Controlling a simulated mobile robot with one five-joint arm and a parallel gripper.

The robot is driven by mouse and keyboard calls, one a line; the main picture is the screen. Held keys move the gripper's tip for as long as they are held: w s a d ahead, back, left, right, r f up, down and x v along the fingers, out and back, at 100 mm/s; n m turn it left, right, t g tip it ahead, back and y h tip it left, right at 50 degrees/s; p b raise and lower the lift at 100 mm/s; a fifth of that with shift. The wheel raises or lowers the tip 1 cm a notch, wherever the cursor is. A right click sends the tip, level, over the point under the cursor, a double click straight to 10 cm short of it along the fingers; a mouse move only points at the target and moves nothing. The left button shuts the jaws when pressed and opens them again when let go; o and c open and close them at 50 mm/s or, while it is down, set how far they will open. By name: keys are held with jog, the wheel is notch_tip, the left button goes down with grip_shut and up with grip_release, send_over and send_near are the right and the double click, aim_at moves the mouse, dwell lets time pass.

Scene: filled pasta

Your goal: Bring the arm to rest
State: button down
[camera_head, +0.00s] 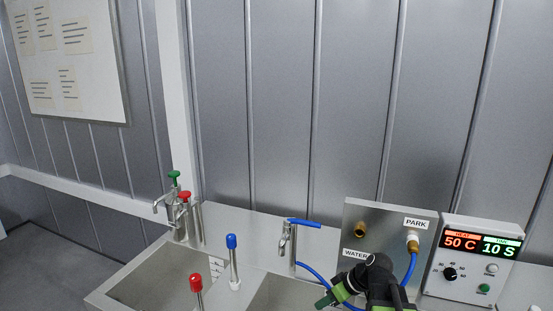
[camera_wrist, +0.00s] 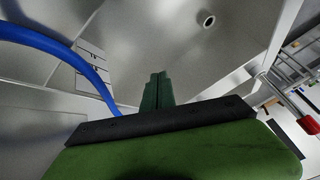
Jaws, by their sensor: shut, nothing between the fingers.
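My gripper (camera_wrist: 157,92) shows in the wrist view with its two green fingers together and nothing between them. In the head view, part of my black and green arm stands at the lower right, in front of the steel panel (camera_head: 382,215), with a green gripper finger pointing down and left near the sink's right basin. The blue hose (camera_head: 411,268) runs from the white fitting under the PARK label and passes behind my arm. The hose also shows at the left of the wrist view (camera_wrist: 62,48), apart from the fingers.
A control box (camera_head: 466,262) reading 50 C and 10 S stands right of the panel. A tap with a blue lever (camera_head: 303,222), a blue-topped post (camera_head: 232,262) and a red-topped post (camera_head: 196,290) rise around the sink.

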jog(key=s+a+f+m+g+h, duration=0.1)
jog(key=s+a+f+g+h, duration=0.15)
jog(key=s+a, duration=0.2)
jog(key=s+d+f+m+h, duration=0.1)
jog(key=s+d+m+h, duration=0.2)
jog(key=m, duration=0.4)
jog(key=d+h, duration=0.1)
jog(key=d, duration=0.1)
jog(key=shift+d+f, duration=0.15)
jog(key=shift+d, duration=0.2)
